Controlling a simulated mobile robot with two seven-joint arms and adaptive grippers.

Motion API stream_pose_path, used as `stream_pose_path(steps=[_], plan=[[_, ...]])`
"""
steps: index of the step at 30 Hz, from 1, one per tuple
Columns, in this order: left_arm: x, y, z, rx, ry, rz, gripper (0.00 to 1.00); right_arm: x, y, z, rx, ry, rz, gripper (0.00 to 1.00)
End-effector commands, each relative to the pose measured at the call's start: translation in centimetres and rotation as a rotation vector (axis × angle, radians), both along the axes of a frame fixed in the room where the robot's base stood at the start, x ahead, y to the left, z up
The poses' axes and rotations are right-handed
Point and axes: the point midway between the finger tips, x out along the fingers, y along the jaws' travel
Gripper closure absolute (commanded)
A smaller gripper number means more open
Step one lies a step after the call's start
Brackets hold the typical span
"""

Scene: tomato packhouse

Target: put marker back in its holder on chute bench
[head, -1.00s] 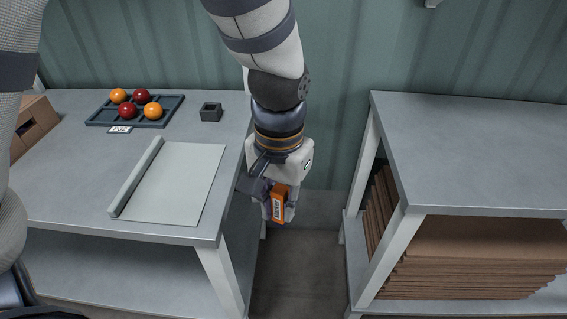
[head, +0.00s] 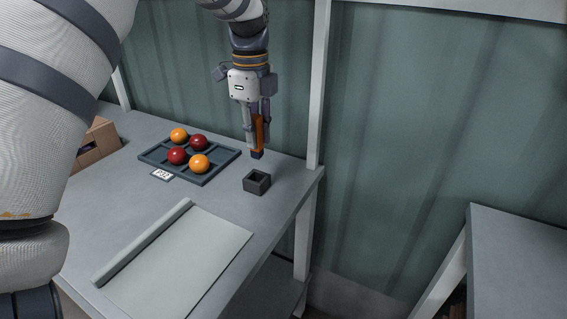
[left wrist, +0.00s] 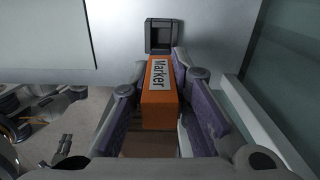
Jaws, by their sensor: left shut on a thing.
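The marker (head: 259,133) is an orange block with a dark lower end, upright in my left gripper (head: 257,124), which is shut on it. In the left wrist view, the marker (left wrist: 158,97) shows its "Marker" label between the fingers (left wrist: 158,85). The holder (head: 257,187) is a small dark square cup, open at the top, on the chute bench near its right edge. In the head view, the marker's lower end shows just above the holder, apart from it. The holder also shows in the left wrist view (left wrist: 149,36), beyond the marker. My right gripper is not in view.
A dark tray (head: 221,172) with red and orange tomatoes lies left of the holder, with a small label card (head: 163,175) at its front. A pale sheet-like panel (head: 190,262) lies nearer on the bench. A white post (head: 318,90) stands at the bench's right corner. Another grey table (head: 520,250) is at right.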

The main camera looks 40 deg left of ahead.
Motion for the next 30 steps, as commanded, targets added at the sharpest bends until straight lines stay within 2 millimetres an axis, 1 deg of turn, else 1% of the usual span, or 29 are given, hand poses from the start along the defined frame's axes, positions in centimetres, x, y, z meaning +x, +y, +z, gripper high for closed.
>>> stream_pose_path(steps=[2,5,12,16,25,30], plan=[[0.1,0.6,0.1,0.002,0.001,-0.032,1.00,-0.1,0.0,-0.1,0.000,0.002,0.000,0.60],[0.0,0.8,-0.5,0.002,0.005,-0.044,1.00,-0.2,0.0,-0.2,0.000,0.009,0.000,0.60],[0.0,0.7,-3.6,0.002,0.008,-0.044,1.00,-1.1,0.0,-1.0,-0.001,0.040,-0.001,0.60],[0.0,0.6,-4.6,0.002,0.005,-0.042,1.00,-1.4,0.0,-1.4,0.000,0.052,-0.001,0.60],[0.1,0.8,-4.9,0.002,-0.004,-0.043,1.00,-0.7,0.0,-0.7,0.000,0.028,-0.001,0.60],[0.1,0.8,-5.1,0.002,-0.002,-0.042,1.00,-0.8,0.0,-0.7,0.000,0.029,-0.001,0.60]])
